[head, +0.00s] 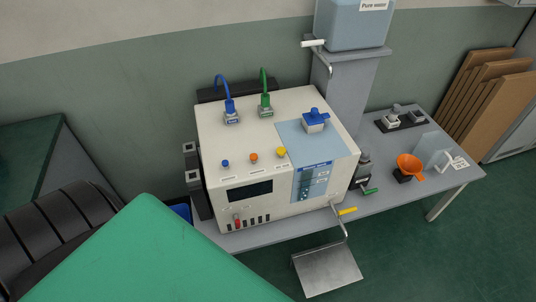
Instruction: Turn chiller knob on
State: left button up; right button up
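A cream-coloured machine (237,151) stands on a grey bench against the wall. Its upper face carries a small blue knob (225,163), an orange knob (254,157) and a yellow knob (281,152) in a row above a dark display (250,190). A blue-topped fitting (315,117) sits on a light blue panel at the machine's right. I cannot tell which of these is the chiller knob, and no on or off mark is readable. Neither of my grippers shows in the head view.
A pure water tank (352,28) stands on a grey column behind the machine. An orange funnel (409,166) is on the bench (433,188) at the right. A metal tray (327,270) juts out in front.

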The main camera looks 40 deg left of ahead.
aim_at(237, 221)
jog(key=u, duration=1.45)
